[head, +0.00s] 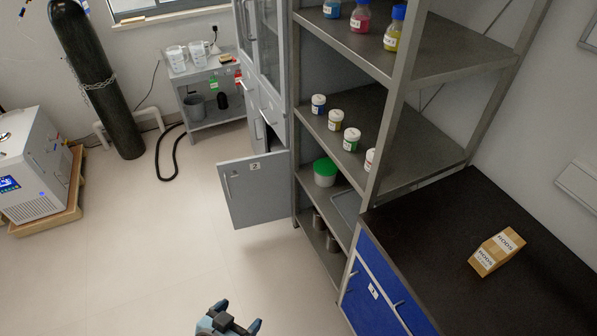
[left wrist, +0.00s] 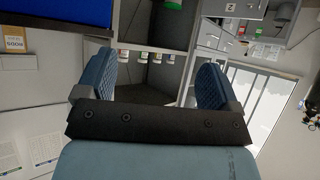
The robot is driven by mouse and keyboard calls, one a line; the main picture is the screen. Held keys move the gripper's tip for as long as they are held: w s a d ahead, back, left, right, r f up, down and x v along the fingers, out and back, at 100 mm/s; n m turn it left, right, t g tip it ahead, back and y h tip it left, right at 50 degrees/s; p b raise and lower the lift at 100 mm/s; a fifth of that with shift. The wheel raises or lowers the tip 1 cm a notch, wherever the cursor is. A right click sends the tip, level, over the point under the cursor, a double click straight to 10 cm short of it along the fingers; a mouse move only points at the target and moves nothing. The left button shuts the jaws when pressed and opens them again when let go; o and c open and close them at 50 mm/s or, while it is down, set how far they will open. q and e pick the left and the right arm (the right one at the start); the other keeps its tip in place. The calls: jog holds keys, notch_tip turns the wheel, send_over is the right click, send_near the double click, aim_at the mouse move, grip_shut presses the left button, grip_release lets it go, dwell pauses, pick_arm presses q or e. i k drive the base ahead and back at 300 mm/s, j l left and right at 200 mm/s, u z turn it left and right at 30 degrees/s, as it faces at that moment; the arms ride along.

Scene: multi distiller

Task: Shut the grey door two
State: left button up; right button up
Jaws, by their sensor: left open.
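The grey door two (head: 256,190) stands open at the bottom of the grey cabinet (head: 262,100), swung out over the floor. It has a white label with a 2 and a handle near its left edge. A grey panel with a 2 label (left wrist: 232,8) also shows at the top of the left wrist view, partly cut off. My left gripper (head: 237,313) is at the bottom of the head view, open and empty, well apart from the door. Its two blue fingers (left wrist: 153,85) show spread in the left wrist view. My right gripper is not in view.
A grey shelf rack (head: 345,110) with bottles and jars stands right of the door. A blue cabinet (head: 372,285) with a dark top carries a cardboard box (head: 497,252). A gas cylinder (head: 98,85) and a white machine (head: 35,165) stand left. The floor left of the door is clear.

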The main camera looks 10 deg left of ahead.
aim_at(260, 193)
jog(key=u, duration=0.7)
jog(key=i+j+z, duration=0.3)
jog(key=i+j, duration=0.25)
jog(key=i, duration=0.25)
jog(key=i+j+z, duration=0.3)
jog(key=i+j, duration=0.45)
